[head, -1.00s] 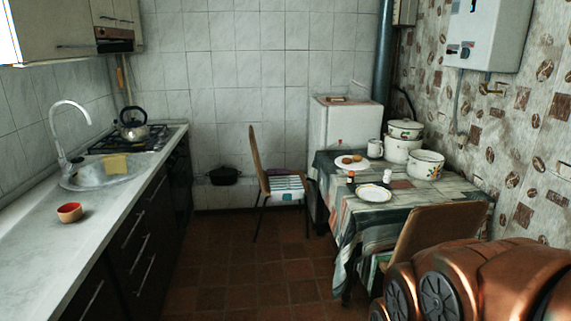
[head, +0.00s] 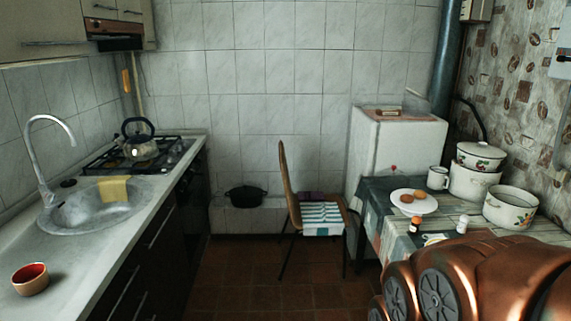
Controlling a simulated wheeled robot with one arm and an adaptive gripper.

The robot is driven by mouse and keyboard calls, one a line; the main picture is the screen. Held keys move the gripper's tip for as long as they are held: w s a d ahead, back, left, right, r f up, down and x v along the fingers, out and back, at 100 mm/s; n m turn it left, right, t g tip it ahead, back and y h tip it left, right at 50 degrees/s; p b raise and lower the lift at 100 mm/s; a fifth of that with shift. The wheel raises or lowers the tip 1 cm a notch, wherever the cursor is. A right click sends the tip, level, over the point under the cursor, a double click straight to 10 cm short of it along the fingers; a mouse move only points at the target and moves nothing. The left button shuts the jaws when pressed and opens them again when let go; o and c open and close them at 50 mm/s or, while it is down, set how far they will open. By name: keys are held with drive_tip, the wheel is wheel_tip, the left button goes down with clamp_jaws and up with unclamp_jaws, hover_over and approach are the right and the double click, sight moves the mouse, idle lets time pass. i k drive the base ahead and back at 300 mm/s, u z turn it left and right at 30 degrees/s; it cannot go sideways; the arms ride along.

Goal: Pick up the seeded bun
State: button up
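Two round brown items that look like buns lie on a white plate (head: 428,204) on the table at the right in the head view. One bun (head: 407,198) is on the left of the plate and the other bun (head: 419,193) is just behind it to the right. They are too small to tell whether either has seeds. My copper-coloured arm fills the lower right corner, in front of the near part of the table. My gripper is not in view.
A chair (head: 287,185) stands left of the table. A counter (head: 92,245) with a sink runs along the left. The floor between is clear.

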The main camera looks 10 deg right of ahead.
sight(420, 194)
drive_tip(key=z, duration=0.25)
drive_tip(key=i, duration=1.75)
drive_tip(key=z, duration=0.45)
drive_tip(key=i, duration=0.65)
drive_tip(key=z, duration=0.15)
